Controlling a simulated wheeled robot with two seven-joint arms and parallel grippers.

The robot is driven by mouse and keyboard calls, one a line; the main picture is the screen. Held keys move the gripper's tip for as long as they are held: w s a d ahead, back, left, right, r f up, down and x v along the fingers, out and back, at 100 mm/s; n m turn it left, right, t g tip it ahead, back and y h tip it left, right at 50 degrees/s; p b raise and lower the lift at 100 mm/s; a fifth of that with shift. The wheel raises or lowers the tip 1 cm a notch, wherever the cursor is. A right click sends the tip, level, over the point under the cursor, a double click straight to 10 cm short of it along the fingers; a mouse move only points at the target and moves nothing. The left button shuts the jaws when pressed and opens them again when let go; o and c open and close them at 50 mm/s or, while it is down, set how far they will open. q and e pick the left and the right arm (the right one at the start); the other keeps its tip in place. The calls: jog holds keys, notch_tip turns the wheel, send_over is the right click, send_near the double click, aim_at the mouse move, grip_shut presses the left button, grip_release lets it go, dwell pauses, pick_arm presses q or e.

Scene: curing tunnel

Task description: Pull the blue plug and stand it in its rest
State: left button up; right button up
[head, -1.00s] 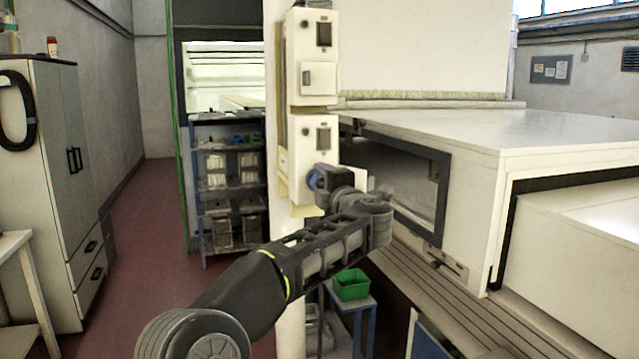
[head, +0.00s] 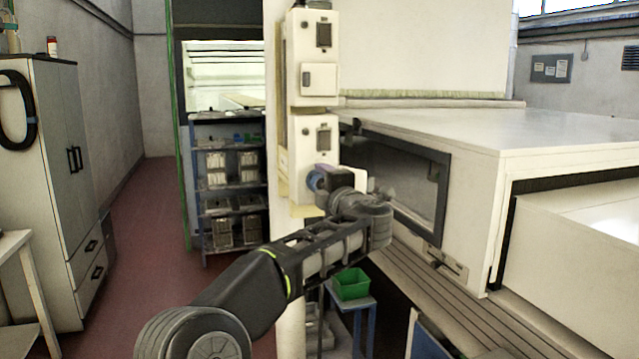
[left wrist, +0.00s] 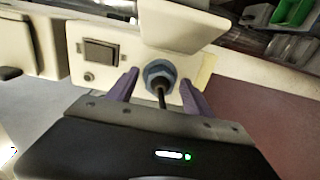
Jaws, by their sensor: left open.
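The blue plug (left wrist: 159,72) sits in the lower white box on the post, with its dark cable coming out toward my wrist. In the head view the plug (head: 314,180) shows as a small blue patch beside my gripper. My left gripper (left wrist: 160,82) is open, with one purple finger on each side of the plug; I cannot tell whether they touch it. In the head view the left gripper (head: 322,178) is at the lower front of the box, partly hiding the plug. I cannot make out the rest in these views. My right gripper is not in view.
The white box (head: 301,160) carries a dark switch (left wrist: 100,51) next to the plug. A large white tunnel housing (head: 540,140) with a dark-framed opening stands right of the post. A green bin (head: 350,284) sits on a blue stand below. The red floor at left is clear.

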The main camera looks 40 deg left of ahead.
pick_arm(q)
jog(key=shift+c, duration=0.5)
grip_shut()
dwell(0.5)
jog(key=b+v, duration=0.2)
jog(key=v, duration=0.4)
dwell(1.0)
jog(key=shift+s+r, duration=0.1)
dwell(0.5)
